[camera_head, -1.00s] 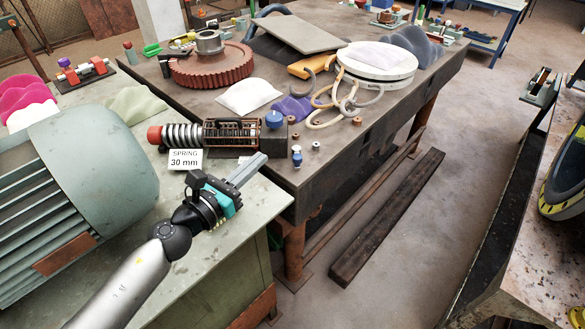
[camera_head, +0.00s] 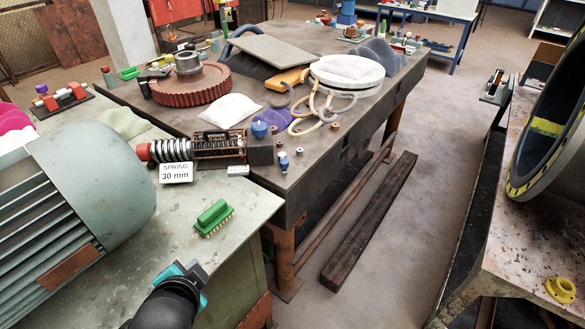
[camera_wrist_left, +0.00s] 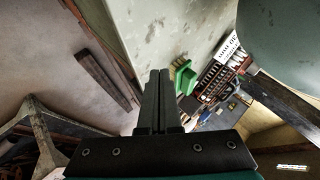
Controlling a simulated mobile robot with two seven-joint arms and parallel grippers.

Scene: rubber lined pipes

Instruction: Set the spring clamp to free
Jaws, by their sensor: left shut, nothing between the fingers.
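The spring clamp lies across the near edge of the dark workbench in the head view. It has a pale coil spring (camera_head: 171,150), a red end cap (camera_head: 143,152), a rust-coloured cage (camera_head: 218,145), a dark end block (camera_head: 262,153) and a blue knob (camera_head: 259,130). A white card (camera_head: 176,173) reading "SPRING 30 mm" stands in front of it. My left gripper (camera_wrist_left: 155,98) is shut and empty in the left wrist view. In the head view it is low at the bottom, apart from the clamp, with its fingers mostly hidden. My right gripper is not in view.
A green brush (camera_head: 213,218) lies on the pale green bench near my left arm. A large grey-green motor (camera_head: 75,200) fills the left side. A small pale block (camera_head: 238,170) and small blue-white pieces (camera_head: 284,162) sit near the clamp.

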